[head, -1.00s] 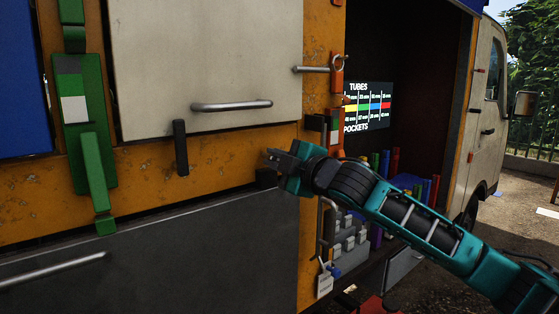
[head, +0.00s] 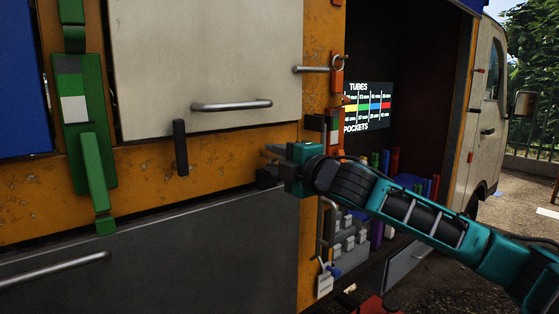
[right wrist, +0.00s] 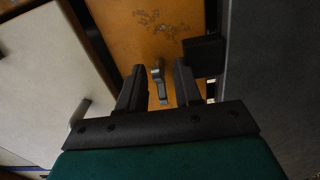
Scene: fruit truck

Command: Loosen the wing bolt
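The wing bolt, a small grey metal piece (right wrist: 158,82), shows in the right wrist view against the orange panel. It lies between the two dark fingers of my right gripper (right wrist: 159,88), with a gap on each side. The fingers are open and I see no contact. How far the bolt reaches in depth between them is hard to tell. In the head view my right gripper (head: 276,160) is at the orange truck side, between the white door and the dark lower panel. The bolt is not clear there. My left gripper is not in view.
A dark block (right wrist: 203,55) sits close beside the right finger in the right wrist view. The white door (head: 205,60) has a bar handle (head: 232,106). A green latch (head: 85,120) is at left. An open bay with a TUBES sign (head: 368,106) lies right.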

